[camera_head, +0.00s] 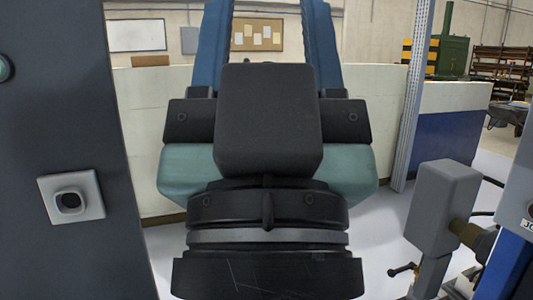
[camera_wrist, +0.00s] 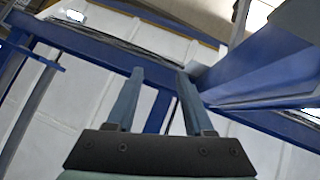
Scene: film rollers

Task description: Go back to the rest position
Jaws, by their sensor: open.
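My gripper (camera_head: 268,20) fills the middle of the head view, seen from behind. Its black wrist and teal body are large in front, and its two blue fingers reach up past the top edge, apart. In the wrist view my gripper (camera_wrist: 158,76) shows both fingers spread, with nothing between them. The fingers point toward a white panelled surface with blue beams. No film roller shows in either view.
A dark grey cabinet (camera_head: 60,180) with a push button (camera_head: 70,201) stands close on the left. A grey box (camera_head: 443,205) on a fitting is at the right. A metal post (camera_head: 410,105) and low white wall (camera_head: 455,97) stand behind. Blue beams (camera_wrist: 80,52) cross the wrist view.

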